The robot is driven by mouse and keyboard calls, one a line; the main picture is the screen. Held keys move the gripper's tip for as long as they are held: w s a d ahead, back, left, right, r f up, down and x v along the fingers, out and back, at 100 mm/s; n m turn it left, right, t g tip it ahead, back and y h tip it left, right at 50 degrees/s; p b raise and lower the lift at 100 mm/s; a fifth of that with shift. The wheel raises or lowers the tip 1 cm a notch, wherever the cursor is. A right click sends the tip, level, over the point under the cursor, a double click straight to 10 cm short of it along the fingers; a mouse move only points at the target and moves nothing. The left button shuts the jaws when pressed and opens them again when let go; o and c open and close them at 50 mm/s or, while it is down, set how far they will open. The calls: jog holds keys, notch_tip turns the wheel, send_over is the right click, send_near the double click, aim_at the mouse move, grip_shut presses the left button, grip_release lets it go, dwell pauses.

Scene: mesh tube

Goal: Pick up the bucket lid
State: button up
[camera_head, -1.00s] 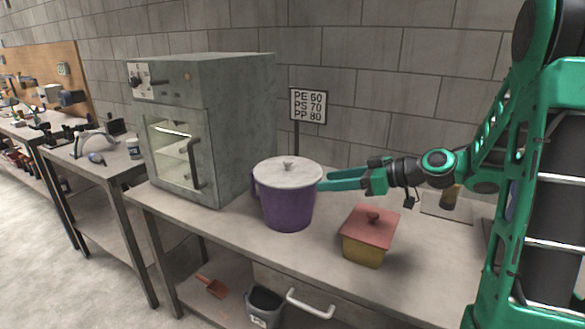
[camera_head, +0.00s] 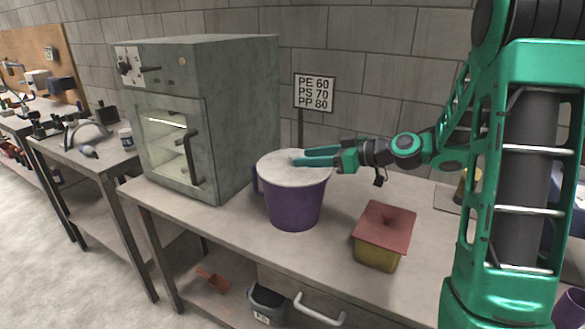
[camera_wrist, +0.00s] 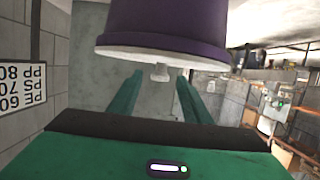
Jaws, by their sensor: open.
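A purple bucket (camera_head: 294,207) stands on the workbench in front of the oven. Its pale lid (camera_head: 281,173) sits on top and has a small knob in the middle. My gripper (camera_head: 297,158) is open above the lid, its green fingers reaching in from the right at knob height. In the wrist view, which is upside down, the knob (camera_wrist: 160,72) shows between the two open fingertips (camera_wrist: 160,82), with a gap on each side. The lid's pale edge (camera_wrist: 185,58) lies against the purple bucket there. In the head view the fingers largely hide the knob.
A grey oven (camera_head: 228,115) stands at the left behind the bucket. A yellow box with a red lid (camera_head: 385,226) sits on the bench at right. A sign on a post (camera_head: 314,92) stands behind the bucket. Bare bench (camera_head: 330,238) lies between bucket and box.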

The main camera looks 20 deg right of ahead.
aim_at(294, 154)
jog(key=shift+r+x, duration=0.2)
jog(key=shift+x, duration=2.35)
grip_shut()
